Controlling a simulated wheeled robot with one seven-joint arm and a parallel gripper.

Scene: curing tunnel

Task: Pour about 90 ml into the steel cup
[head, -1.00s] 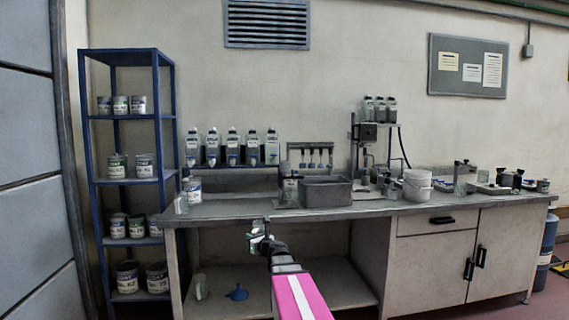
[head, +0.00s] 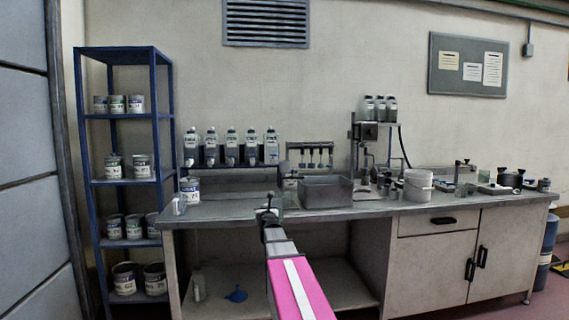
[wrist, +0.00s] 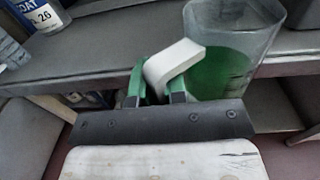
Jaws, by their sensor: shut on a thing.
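In the wrist view my gripper (wrist: 155,90) is shut on the white handle of a clear jug (wrist: 245,25) holding green liquid. In the head view my gripper (head: 267,212) is at the bench's front edge, left of the grey basin; the jug is hard to make out there. I cannot pick out the steel cup with certainty; small grey and dark vessels stand at the bench's right end, too small to tell apart.
The bench (head: 225,211) carries a labelled can (head: 190,192) at left, a grey basin (head: 325,192), and a white bucket (head: 417,188). Several bottles (head: 230,148) stand on a rack behind. A blue shelf (head: 121,182) holds cans at left.

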